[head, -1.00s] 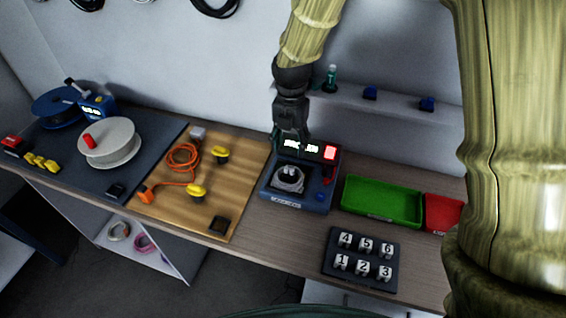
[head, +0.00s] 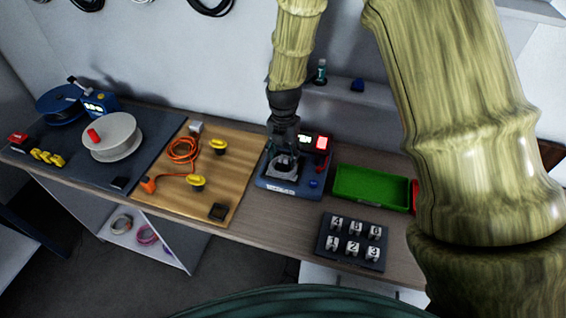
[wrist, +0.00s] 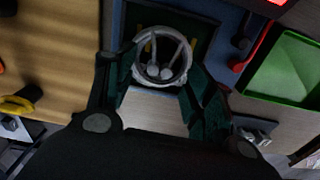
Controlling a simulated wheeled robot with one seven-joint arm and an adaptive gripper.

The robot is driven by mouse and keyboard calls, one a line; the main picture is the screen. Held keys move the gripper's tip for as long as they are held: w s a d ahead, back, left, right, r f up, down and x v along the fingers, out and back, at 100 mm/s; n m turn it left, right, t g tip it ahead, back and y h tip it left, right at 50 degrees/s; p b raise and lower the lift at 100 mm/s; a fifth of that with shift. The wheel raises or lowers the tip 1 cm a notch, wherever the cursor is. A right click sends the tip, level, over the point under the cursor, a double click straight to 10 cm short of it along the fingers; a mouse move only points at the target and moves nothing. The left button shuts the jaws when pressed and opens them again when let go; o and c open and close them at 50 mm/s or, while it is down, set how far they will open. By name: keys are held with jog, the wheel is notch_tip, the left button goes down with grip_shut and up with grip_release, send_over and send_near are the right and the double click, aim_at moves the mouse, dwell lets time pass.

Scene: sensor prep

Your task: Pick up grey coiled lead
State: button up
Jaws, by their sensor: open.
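The grey coiled lead (head: 284,164) sits on the square plate of a blue device (head: 274,183) on the bench. It also shows as a pale ring (wrist: 144,77) in the wrist view, with two light prongs across its middle. My gripper (wrist: 160,66) is open. Its two dark green fingers stand at the left and right of the ring, and no firm grip is visible. In the head view my gripper (head: 284,148) points down right above the coil and hides part of it. Whether the fingers touch the coil, I cannot tell.
A green tray (head: 372,188) stands right of the device, and a block of numbered weights (head: 350,243) in front. A wooden board (head: 228,190) with an orange cable (head: 183,151) and yellow-topped parts lies left. A shelf with small items is behind.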

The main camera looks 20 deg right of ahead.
jog(key=shift+s+f, duration=0.2)
jog(key=shift+s, duration=0.05)
jog(key=shift+f, duration=0.4)
jog(key=shift+w+f+p, duration=0.35)
jog(key=shift+w+f, duration=0.15)
jog(key=shift+f, duration=0.35)
jog(key=shift+s+r, duration=0.2)
jog(key=shift+s, duration=0.1)
jog(key=shift+w+f, duration=0.1)
jog(key=shift+w, duration=0.05)
jog(key=c, duration=1.2)
